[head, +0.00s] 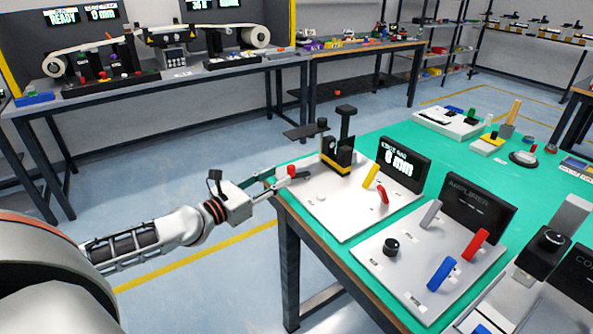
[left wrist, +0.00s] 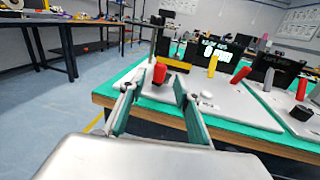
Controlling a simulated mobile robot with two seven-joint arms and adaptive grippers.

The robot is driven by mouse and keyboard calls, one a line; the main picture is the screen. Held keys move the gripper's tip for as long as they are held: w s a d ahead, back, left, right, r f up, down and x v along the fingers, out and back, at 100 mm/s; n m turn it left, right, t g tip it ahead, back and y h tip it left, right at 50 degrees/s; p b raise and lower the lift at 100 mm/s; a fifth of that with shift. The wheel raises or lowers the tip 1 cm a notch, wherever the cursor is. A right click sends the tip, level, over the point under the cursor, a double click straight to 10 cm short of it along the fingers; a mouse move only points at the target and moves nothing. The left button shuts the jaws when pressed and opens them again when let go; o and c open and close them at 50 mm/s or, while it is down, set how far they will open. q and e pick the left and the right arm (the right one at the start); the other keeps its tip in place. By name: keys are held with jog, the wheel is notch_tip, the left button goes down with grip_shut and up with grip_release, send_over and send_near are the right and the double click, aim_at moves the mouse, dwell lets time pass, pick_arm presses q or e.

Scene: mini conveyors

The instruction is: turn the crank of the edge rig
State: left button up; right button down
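The edge rig is a white panel (head: 343,225) at the near left corner of the green table, with a black post unit (head: 338,150) and a small display (head: 403,165) showing "0 mm". A red knob (head: 292,171), which looks like the crank handle, sits at the panel's left edge; it also shows in the left wrist view (left wrist: 159,73). My left gripper (head: 279,179) reaches in from the left at this edge. In the left wrist view its fingers (left wrist: 157,84) are spread, with the red knob between and just beyond the tips. The crank arm is mostly hidden. My right gripper is not in view.
The rig also bears yellow (head: 370,177) and red (head: 382,195) levers and a white button (head: 321,198). A second panel (head: 405,268) with a black knob and levers stands to its right. Open floor lies left of the table; a workbench (head: 160,82) stands behind.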

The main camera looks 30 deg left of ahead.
aim_at(288, 171)
pick_arm(q)
jog(key=w, duration=0.4)
jog(key=shift+d, duration=0.35)
jog(key=shift+w+d+f, duration=0.1)
jog(key=shift+w+d, duration=0.1)
jog(key=shift+w, duration=0.95)
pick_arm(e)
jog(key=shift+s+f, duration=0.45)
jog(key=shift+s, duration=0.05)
